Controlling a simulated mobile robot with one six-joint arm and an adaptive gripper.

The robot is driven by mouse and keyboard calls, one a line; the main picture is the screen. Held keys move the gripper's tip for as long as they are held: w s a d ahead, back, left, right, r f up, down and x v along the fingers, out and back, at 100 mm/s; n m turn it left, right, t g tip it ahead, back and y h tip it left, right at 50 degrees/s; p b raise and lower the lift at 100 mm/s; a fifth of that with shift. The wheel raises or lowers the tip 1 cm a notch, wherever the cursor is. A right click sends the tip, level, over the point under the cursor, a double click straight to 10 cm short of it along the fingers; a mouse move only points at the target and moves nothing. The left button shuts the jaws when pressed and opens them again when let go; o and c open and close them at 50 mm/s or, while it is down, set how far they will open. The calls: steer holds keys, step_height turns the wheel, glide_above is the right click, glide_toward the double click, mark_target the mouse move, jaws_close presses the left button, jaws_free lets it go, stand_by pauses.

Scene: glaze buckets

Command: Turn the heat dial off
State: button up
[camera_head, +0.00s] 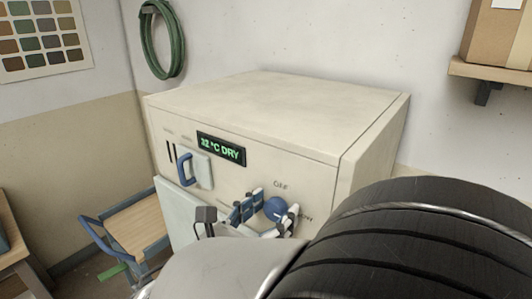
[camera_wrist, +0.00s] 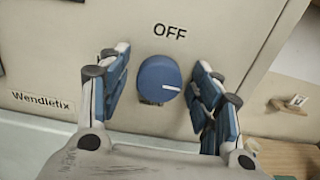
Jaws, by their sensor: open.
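The heat dial is a round blue knob (camera_head: 275,208) on the front of a cream cabinet (camera_head: 270,120). In the wrist view the dial (camera_wrist: 159,79) sits below the word OFF, and its white line points right. In the head view a partly hidden label ending in OW stands to its right. My gripper (camera_head: 274,203) is open at the dial. In the wrist view its blue-padded fingers (camera_wrist: 161,84) stand on the left and right of the dial, with a visible gap on each side.
A display (camera_head: 221,149) reads a temperature in °C and DRY. A blue handle (camera_head: 184,170) is on the panel to its left. A wooden-topped cart with blue rails (camera_head: 145,226) stands at the lower left. A shelf with a box (camera_head: 497,35) is at the upper right.

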steer(key=shift+s, duration=0.1)
steer(key=shift+c, duration=0.3)
steer(key=c, duration=1)
steer(key=shift+o, duration=0.2)
steer(key=shift+r+p, duration=0.1)
steer(key=shift+p, duration=0.55)
